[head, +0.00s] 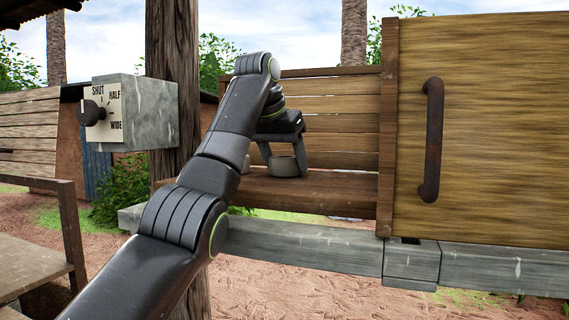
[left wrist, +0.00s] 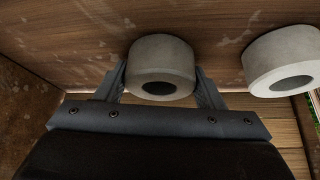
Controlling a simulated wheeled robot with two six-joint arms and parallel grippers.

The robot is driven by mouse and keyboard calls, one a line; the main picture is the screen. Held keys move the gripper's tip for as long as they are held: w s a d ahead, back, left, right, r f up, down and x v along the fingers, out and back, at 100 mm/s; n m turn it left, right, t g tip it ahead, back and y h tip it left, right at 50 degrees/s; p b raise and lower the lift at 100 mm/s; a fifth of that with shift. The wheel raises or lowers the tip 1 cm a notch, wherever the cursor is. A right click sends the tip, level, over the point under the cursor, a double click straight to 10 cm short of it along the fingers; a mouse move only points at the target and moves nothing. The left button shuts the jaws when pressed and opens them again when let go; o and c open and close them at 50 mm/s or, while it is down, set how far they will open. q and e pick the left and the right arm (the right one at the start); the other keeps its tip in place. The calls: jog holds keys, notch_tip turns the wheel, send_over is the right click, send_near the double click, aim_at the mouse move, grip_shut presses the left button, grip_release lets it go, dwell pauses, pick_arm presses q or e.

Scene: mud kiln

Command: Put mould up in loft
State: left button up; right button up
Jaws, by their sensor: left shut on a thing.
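The loft is a wooden box with a slatted back and a brown floor board (head: 335,190). My left gripper (head: 284,158) reaches into it and is shut on a pale grey, round mould (head: 285,170) with a dark hollow. In the left wrist view, the mould (left wrist: 160,57) sits between the two fingers of the left gripper (left wrist: 161,88). It is at the loft's board, but I cannot tell whether it touches. A second, similar mould (head: 246,166) stands to its left, partly hidden by my arm. It also shows in the left wrist view (left wrist: 262,50). My right gripper is not in view.
A wooden door panel (head: 500,130) with a rusty handle (head: 432,140) covers the right side of the loft. A grey dial box (head: 150,112) is fixed to a post (head: 172,50) at the left. A grey beam (head: 310,248) runs below the loft. A wooden bench (head: 30,265) stands at far left.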

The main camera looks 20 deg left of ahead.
pick_arm(q)
jog(key=shift+s+f, duration=0.1)
jog(key=shift+f, duration=0.05)
jog(key=o, duration=1.2)
jog(key=shift+r, duration=0.35)
jog(key=v, duration=1.1)
jog(key=shift+s+r+p, duration=0.25)
jog(key=shift+r+p, duration=0.05)
